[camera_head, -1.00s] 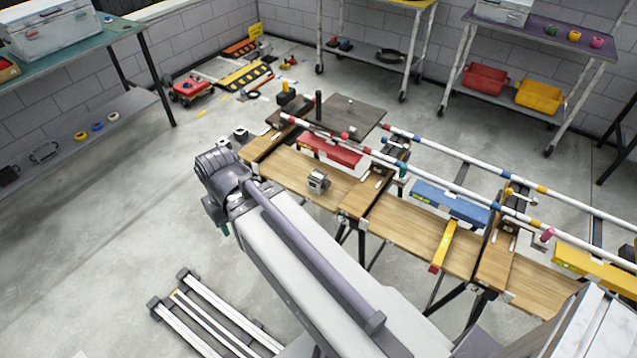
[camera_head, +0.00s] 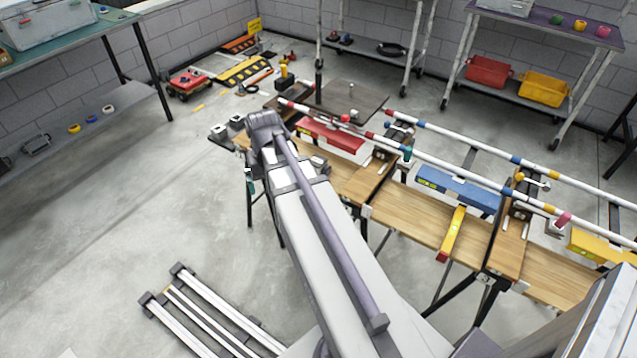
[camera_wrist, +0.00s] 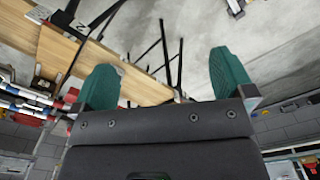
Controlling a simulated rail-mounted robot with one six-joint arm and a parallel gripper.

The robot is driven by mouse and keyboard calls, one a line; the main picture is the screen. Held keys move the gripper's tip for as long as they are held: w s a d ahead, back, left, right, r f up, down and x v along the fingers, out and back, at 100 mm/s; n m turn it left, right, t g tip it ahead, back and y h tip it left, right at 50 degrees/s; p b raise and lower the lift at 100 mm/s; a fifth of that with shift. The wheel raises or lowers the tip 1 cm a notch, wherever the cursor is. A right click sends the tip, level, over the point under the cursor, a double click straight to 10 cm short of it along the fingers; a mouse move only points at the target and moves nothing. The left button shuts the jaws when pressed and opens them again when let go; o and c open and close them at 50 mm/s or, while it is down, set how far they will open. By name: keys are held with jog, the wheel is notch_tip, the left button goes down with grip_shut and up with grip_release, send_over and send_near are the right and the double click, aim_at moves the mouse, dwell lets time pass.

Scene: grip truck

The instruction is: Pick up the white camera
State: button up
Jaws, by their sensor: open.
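A small pale boxy thing (camera_head: 319,164), perhaps the white camera, sits on the wooden bench (camera_head: 346,178) just right of my arm in the head view. My arm hides part of it, and I cannot make out its details. In the wrist view my gripper (camera_wrist: 165,80) is open, with two green fingers wide apart and nothing between them. The bench boards (camera_wrist: 75,50) show behind the left finger there. I cannot pick out the camera in the wrist view. In the head view my arm hides most of the gripper.
Metal rails (camera_head: 215,310) lie on the floor at lower left. The floor left of my arm is mostly clear.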

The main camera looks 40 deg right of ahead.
aim_at(320, 163)
jog(key=w+d+f+m+b, duration=0.2)
jog(key=w+d+f+m, duration=0.1)
jog(key=d, duration=0.5)
jog(key=w+d+f+m+b, duration=0.2)
jog(key=w+d+f+m, duration=0.1)
jog(key=d, duration=0.6)
jog(key=w+d+f+m+b, duration=0.2)
jog(key=w+d+f, duration=0.3)
jog(key=d, duration=0.4)
jog(key=shift+w+d+m, duration=0.1)
jog(key=shift+d+m, duration=0.15)
jog(key=shift+m, duration=0.15)
jog(key=shift+w+r+m+p, duration=0.35)
jog(key=shift+r+m+p, duration=0.1)
jog(key=shift+m, duration=0.25)
jog(key=shift+s+a+m, duration=0.25)
jog(key=shift+a+m, duration=0.05)
jog(key=shift+m, duration=0.1)
notch_tip(320, 163, down, 11)
jog(key=b, duration=1.1)
jog(key=shift+r, duration=0.15)
jog(key=c, duration=1)
